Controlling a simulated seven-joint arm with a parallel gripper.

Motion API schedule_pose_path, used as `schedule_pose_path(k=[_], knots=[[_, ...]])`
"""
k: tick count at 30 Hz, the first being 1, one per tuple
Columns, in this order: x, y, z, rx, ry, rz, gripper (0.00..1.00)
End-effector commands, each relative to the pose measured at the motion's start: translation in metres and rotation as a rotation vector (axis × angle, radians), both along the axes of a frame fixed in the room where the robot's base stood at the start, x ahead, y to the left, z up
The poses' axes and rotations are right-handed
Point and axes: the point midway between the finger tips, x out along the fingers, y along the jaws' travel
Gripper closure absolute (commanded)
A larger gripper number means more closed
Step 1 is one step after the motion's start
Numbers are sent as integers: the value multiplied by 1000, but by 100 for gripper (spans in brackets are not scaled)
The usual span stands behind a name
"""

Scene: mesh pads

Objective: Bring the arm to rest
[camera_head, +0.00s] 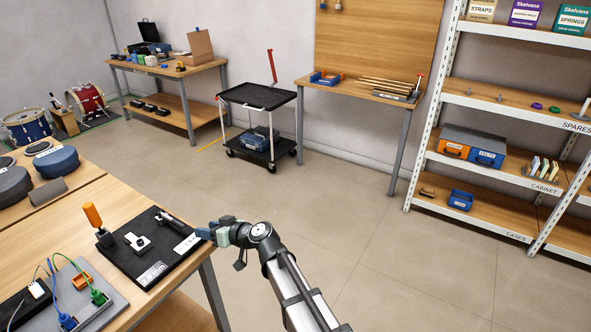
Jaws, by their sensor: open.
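My arm reaches in from the bottom of the head view. My gripper (203,233) is at its end, at the right edge of the wooden workbench (95,207). It is beside a black mat (152,265) on the bench.
An orange-handled tool (93,216) stands upright at the mat's left. A grey board (88,298) with cables lies at the front left. Round pads (55,162) sit behind. Right of the bench is open floor (330,225), then a shelf rack (418,165). A black cart (258,97) stands farther back.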

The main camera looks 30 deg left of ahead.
Motion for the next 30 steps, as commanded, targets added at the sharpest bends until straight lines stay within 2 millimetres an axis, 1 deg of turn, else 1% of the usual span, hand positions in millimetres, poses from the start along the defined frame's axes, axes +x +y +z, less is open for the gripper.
schedule_pose_path(k=[7, 12, 16, 19, 23, 26, 29, 30], knots=[[0, 0, 0, -4, 36, -11, 52], [-6, -1, -2, -29, 169, -23, 52], [-14, -6, -11, -95, 263, -17, 52], [-21, -14, -22, -172, 314, -17, 52], [-30, -33, -42, -303, 354, -29, 52], [-37, -55, -60, -416, 367, -53, 52], [-44, -84, -91, -552, 375, -90, 52], [-47, -98, -107, -610, 376, -107, 52]])
